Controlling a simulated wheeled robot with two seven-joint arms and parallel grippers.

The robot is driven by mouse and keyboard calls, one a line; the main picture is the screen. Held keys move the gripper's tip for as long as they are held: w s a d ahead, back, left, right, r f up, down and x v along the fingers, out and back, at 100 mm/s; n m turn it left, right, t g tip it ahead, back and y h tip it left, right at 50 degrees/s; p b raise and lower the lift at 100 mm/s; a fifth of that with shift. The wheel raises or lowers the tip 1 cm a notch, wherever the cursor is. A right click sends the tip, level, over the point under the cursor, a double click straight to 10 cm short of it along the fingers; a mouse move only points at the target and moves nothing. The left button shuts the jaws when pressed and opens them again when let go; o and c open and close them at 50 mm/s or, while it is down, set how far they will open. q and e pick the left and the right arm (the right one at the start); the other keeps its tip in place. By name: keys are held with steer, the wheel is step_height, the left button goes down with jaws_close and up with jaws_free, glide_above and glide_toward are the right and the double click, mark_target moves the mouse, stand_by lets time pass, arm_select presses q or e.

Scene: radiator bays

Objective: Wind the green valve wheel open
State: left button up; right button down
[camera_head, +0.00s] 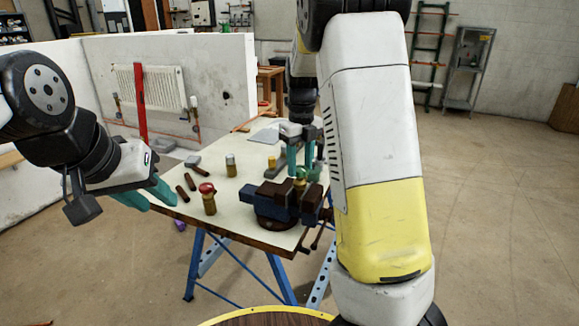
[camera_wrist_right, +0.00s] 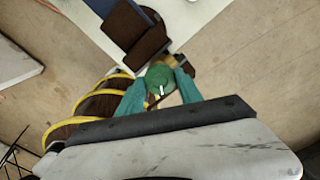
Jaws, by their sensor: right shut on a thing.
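The green valve wheel (camera_head: 301,173) sits on a brass valve held in the bench vise (camera_head: 272,198). My right gripper (camera_head: 302,168) reaches down from above, its teal fingers on either side of the wheel. In the right wrist view the green wheel (camera_wrist_right: 160,77) is between the fingertips (camera_wrist_right: 161,83), and the fingers are shut on it. A bit of the brass body (camera_wrist_right: 178,61) shows beyond it; the rest is hidden. My left gripper (camera_head: 156,200) is empty, its fingers apart, off the bench's left edge.
A red-capped valve (camera_head: 208,200), a brass fitting (camera_head: 231,165) and dark brown bars (camera_head: 186,188) stand or lie on the bench left of the vise. The bench (camera_head: 222,230) rests on blue trestles. A wall with a radiator (camera_head: 150,90) stands behind left. Floor at right is clear.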

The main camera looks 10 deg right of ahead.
mark_target(300, 168)
steer(key=n, duration=1.6)
steer(key=shift+s+f+n, duration=0.1)
steer(key=shift+n, duration=0.3)
steer(key=n, duration=0.6)
steer(key=shift+n, duration=0.3)
steer(key=c, duration=0.9)
jaws_free()
steer(key=shift+r, duration=3.6)
